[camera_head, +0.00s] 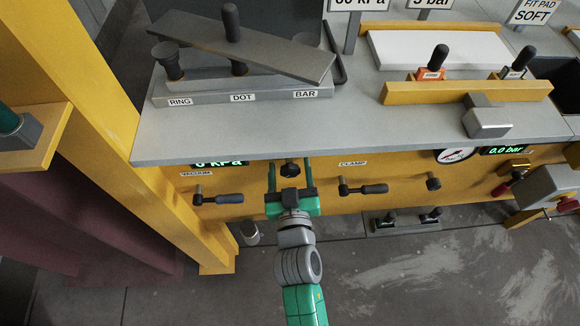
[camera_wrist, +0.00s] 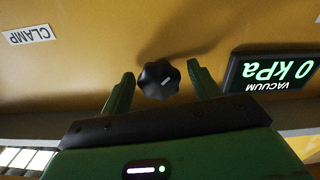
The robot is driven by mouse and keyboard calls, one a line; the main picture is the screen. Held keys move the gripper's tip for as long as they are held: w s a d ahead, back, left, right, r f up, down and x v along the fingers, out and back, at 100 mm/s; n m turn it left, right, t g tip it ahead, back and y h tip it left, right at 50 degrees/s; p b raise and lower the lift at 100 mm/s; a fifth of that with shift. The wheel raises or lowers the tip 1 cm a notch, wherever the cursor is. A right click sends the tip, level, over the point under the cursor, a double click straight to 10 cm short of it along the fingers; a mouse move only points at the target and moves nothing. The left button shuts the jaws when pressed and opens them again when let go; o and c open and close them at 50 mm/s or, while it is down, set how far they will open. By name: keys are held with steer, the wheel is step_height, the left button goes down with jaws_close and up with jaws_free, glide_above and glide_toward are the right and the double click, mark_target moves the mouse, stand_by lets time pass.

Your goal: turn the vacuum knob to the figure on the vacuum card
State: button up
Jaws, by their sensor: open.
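The vacuum knob is a black lobed knob (camera_head: 290,170) with a pale mark, on the yellow front panel. In the wrist view the knob (camera_wrist: 159,80) sits between the tips of my open gripper (camera_wrist: 160,72), with a gap visible on each side. My gripper (camera_head: 289,166) reaches up to the panel from below in the head view. The vacuum display (camera_wrist: 272,71) reads 0 kPa, upside down in the wrist view; the table edge partly covers the display (camera_head: 220,163) in the head view. A card ending in "0 kPa" (camera_head: 360,4) is cut off at the top edge.
Another black knob (camera_head: 433,182) is further right. The grey table edge (camera_head: 200,155) overhangs above, and a yellow post (camera_head: 130,120) stands left.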

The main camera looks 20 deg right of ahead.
steer(key=shift+w+d, duration=0.1)
steer(key=shift+w, duration=0.15)
steer(key=c, duration=1)
steer(key=shift+o, duration=0.2)
steer(key=shift+n, duration=0.3)
steer(key=n+p, duration=0.1)
steer(key=n, duration=0.2)
steer(key=shift+r, duration=0.1)
steer(key=shift+n+p, duration=0.6)
steer(key=shift+n, duration=1.9)
steer(key=o, duration=1)
steer(key=shift+c, duration=0.2)
